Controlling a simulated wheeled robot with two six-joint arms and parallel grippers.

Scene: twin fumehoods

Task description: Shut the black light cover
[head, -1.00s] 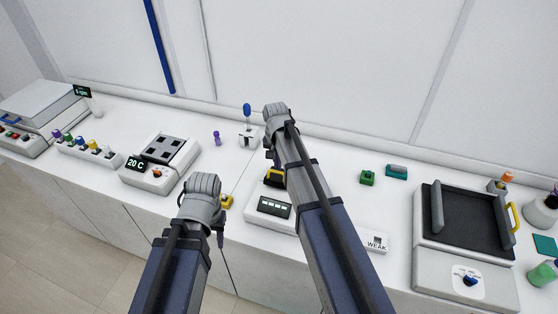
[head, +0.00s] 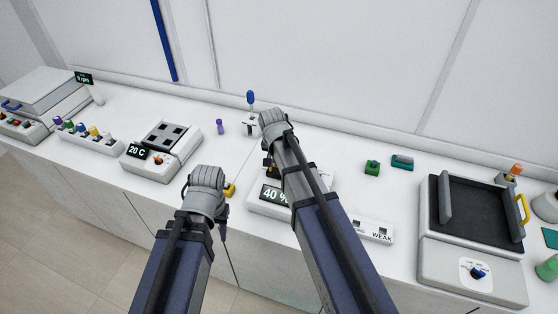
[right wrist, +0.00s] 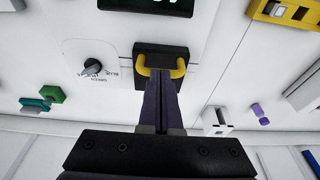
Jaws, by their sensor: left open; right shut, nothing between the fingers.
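The black light cover (right wrist: 147,53) is a small black block with a yellow U-shaped handle (right wrist: 178,68), in the right wrist view. In the head view it is mostly hidden behind my right arm, on the white device with the "40 %" display (head: 276,195). My right gripper (right wrist: 160,80) is shut and empty. Its fingertips lie between the two ends of the handle, over the cover; I cannot tell whether they touch it. My left gripper (head: 222,230) is open and empty in front of the bench edge, left of the device, and partly hidden by its wrist.
A dial (right wrist: 93,67) is on the device beside the cover. A yellow object (head: 230,190) lies by my left wrist. A white "WEAK" box (head: 372,230) and a black-topped device (head: 480,215) stand to the right.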

